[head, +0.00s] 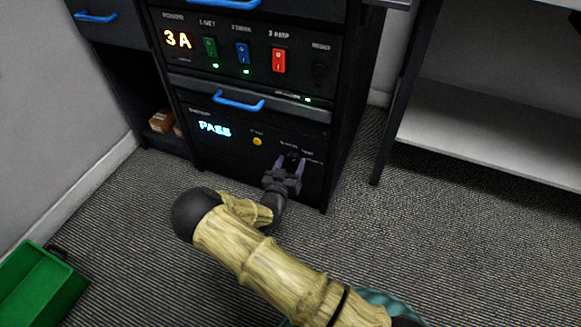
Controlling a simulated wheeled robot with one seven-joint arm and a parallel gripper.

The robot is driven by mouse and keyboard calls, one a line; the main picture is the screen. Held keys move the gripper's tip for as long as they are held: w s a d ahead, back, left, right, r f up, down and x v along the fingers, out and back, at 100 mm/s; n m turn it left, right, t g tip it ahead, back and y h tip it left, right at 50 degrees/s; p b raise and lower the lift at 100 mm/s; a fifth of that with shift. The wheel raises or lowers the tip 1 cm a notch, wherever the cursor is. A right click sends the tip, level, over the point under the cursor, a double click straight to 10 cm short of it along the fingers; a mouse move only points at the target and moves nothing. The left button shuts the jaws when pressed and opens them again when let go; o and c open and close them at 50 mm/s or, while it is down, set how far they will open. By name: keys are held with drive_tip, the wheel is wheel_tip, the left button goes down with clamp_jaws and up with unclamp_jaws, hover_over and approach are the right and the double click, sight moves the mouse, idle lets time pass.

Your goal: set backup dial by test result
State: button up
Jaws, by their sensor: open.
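The backup panel (225,152) is the lower dark front of the cabinet. Its display (214,128) reads PASS in light blue. A small yellow button (257,141) sits to the right of the display. My gripper (291,162) is at the right part of this panel, with its two purple fingers apart around or just in front of the small dark dial (293,154). The fingers partly hide the dial and its labels, so I cannot tell where it points or whether they touch it.
The panel above has a 3A display (178,40), green (210,48), blue (242,54) and red (278,61) switches, and a dark knob (319,73). A blue handle (239,100) juts out between panels. A green bin (40,288) stands lower left. Carpet (130,215) is clear left of my arm.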

drive_tip(key=shift+w+d, duration=0.1)
drive_tip(key=shift+d, duration=0.05)
drive_tip(key=shift+c, duration=0.5)
drive_tip(key=c, duration=0.9)
drive_tip(key=shift+r+m+p, duration=0.1)
drive_tip(key=shift+m+p, duration=0.2)
drive_tip(key=shift+m, duration=0.1)
drive_tip(key=m+p, duration=0.1)
drive_tip(key=m, duration=0.2)
drive_tip(key=shift+p, duration=0.3)
drive_tip(key=m+p, duration=0.2)
drive_tip(key=m, duration=0.3)
drive_tip(key=shift+m+h, duration=0.3)
drive_tip(key=o, duration=1)
drive_tip(key=shift+w, duration=0.1)
